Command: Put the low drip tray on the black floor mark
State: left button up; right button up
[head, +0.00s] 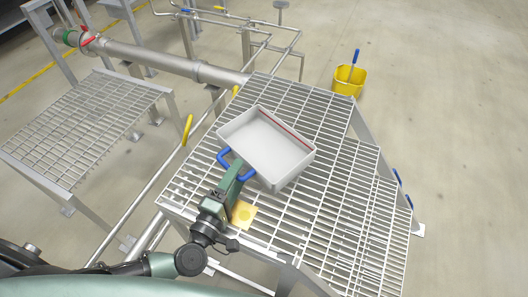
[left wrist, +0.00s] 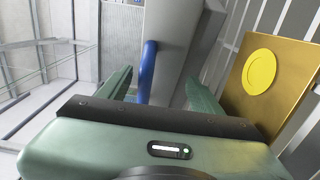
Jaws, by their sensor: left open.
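The low drip tray (head: 266,143) is a shallow light-grey box with a red line inside its far wall. It lies on the grating platform (head: 320,110), with a blue handle (head: 222,157) on its near-left side. My left gripper (head: 236,170) is open at that handle and partly covers it. In the left wrist view the blue handle (left wrist: 148,72) stands between the two open green fingers (left wrist: 158,88), and the tray's grey wall (left wrist: 200,40) is just beyond. My right gripper is not in view. No black floor mark is in view.
A tan plate with a yellow disc (head: 243,213) lies on the grating beside my gripper. Pipes (head: 160,60) and a lower grating (head: 85,120) are at left. A yellow bucket (head: 349,80) stands on the floor behind. The floor at right (head: 460,110) is clear.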

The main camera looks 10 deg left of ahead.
pick_arm(q)
jog(key=shift+w+d, duration=0.25)
jog(key=shift+w, duration=0.95)
grip_shut()
jog(key=shift+r, duration=0.15)
